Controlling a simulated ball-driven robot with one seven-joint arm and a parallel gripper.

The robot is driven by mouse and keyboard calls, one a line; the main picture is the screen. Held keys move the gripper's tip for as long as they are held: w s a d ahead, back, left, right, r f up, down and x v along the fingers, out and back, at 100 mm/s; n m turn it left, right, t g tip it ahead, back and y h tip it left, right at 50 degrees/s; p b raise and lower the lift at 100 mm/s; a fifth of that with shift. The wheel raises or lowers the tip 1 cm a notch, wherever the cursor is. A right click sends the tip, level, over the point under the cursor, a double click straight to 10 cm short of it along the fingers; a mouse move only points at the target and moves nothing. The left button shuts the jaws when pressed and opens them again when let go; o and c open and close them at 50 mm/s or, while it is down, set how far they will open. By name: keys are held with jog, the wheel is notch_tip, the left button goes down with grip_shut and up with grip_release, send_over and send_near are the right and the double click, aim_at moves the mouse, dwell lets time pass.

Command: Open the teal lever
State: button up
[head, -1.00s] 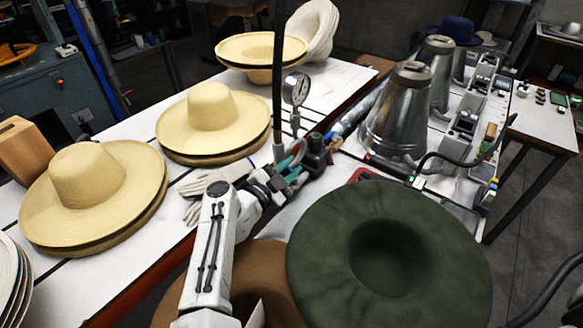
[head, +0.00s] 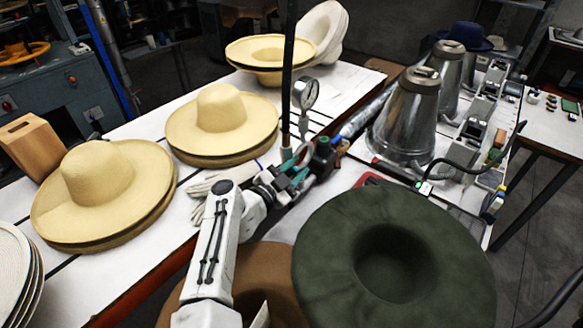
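The teal lever (head: 299,178) is a small part on the dark fitting at the base of the thin upright pipe, near the middle of the head view. My white arm reaches up from the bottom to it. My gripper (head: 283,181) is right at the lever, with its dark fingers overlapping the teal part. The fingers are small and partly merge with the fitting, so I cannot tell whether they are shut on the lever or only beside it.
A pressure gauge (head: 305,92) stands just behind the fitting. A large green hat (head: 330,250) and a brown hat (head: 262,262) are close in front. Straw hats (head: 100,185) sit on the table to the left. Metal cones (head: 408,115) stand at the right.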

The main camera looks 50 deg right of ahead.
jog(key=shift+w+a+r, duration=0.1)
jog(key=shift+w+r, duration=0.05)
jog(key=shift+w, duration=0.05)
